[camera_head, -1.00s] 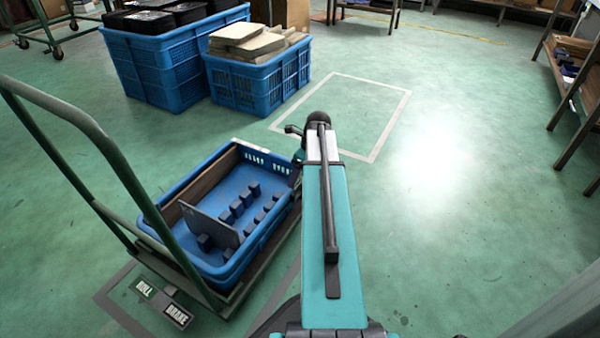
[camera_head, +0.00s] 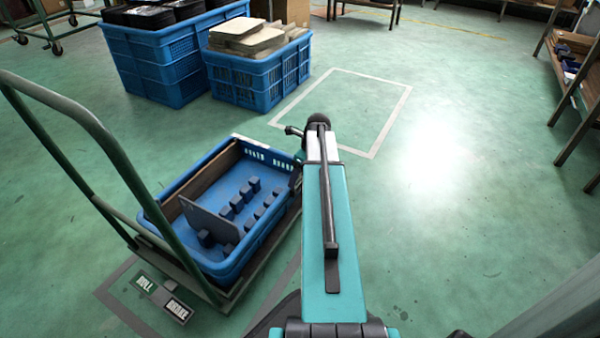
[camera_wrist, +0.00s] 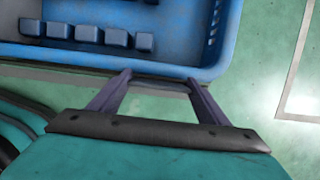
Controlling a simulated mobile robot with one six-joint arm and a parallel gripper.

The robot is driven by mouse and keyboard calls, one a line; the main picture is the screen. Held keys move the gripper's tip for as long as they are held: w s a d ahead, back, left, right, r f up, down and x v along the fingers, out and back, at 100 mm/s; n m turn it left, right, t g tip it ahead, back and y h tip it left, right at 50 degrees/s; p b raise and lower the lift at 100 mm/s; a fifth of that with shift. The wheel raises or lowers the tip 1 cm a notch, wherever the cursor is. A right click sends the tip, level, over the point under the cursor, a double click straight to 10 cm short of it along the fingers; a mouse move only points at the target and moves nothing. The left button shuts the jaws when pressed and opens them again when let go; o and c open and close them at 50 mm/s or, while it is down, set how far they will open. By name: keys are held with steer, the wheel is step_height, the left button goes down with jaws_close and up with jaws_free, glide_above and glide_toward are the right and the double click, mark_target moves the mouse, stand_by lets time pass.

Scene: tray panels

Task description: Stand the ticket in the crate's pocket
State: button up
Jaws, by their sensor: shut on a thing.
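The blue crate (camera_head: 225,268) stands on a trolley at the left of the head view. A grey upright panel (camera_head: 212,224) crosses it, with several dark blue blocks beside it. In the wrist view, the crate's near wall (camera_wrist: 90,56) runs just beyond my fingertips. My gripper (camera_wrist: 158,77) is outside that wall, with its two fingers apart and shut on a thin thing, taken to be the ticket. The ticket is hard to make out against the dark edge behind. In the head view my arm hides the gripper. I cannot make out the pocket clearly.
The green trolley handle (camera_head: 105,150) rises left of the crate. Blue crates (camera_head: 170,60) stand behind, one with pale boards (camera_head: 245,38). A shelf (camera_head: 570,75) is at the right. The floor right of my arm is clear.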

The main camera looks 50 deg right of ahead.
steer(key=shift+f, duration=0.4)
steer(key=o, duration=1.1)
steer(key=p+v, duration=0.6)
steer(key=v, duration=0.7)
steer(key=shift+r, duration=0.4)
stand_by(0.4)
